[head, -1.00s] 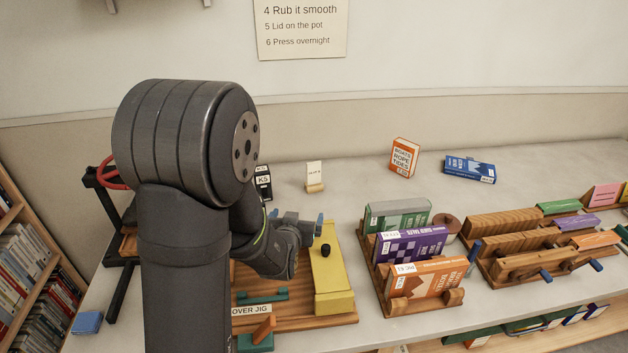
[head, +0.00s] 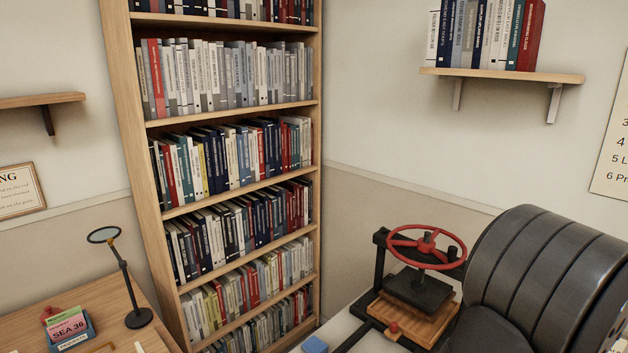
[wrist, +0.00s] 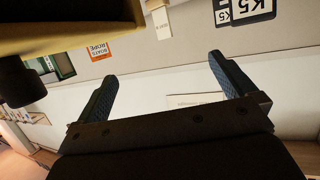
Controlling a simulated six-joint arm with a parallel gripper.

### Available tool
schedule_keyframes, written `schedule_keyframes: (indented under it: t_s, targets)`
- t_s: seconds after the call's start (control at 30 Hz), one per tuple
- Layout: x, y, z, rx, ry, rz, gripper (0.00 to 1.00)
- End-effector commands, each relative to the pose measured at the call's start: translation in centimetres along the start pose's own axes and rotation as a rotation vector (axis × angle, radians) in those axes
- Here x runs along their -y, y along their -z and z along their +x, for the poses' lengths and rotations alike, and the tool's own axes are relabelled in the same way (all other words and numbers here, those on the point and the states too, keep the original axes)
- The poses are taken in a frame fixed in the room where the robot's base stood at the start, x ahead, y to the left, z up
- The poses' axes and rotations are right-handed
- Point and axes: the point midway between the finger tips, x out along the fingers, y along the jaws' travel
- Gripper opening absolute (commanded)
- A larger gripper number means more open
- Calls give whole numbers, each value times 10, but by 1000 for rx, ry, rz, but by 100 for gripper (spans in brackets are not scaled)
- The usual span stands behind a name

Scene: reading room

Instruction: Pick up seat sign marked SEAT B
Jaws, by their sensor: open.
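A small pale sign on a wooden foot (wrist: 162,22) stands at the top middle of the wrist view. Its lettering is too small to read, so I cannot confirm that it is SEAT B. It is not in the head view now. My gripper (wrist: 162,67) is open and empty in the wrist view, its two dark fingers spread apart. The sign lies beyond the fingertips, roughly in line with the gap between them, and is not touched. The head view does not show my gripper.
A yellow board (wrist: 70,28) is close at upper left. The head view shows a red-wheeled press (head: 425,265), a bookcase (head: 152,200) and a desk magnifier (head: 122,275).

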Motion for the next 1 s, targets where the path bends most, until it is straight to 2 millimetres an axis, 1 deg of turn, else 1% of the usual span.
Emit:
schedule_keyframes:
  t_s: [0.07,0.1,0.17,0.2,0.47,0.57,0.67,0.9,1.0]
  targets:
    - [0,0,0,0,0,0,100]
    - [0,0,0,0,0,0,92]
    - [0,0,0,0,0,0,80]
    - [0,0,0,0,0,0,73]
    - [0,0,0,0,0,0,73]
    - [0,4,-1,-1,0,0,73]
    - [0,16,-5,-5,0,0,73]
    - [0,53,-17,-5,0,-3,73]
    - [3,60,3,-25,37,-174,73]
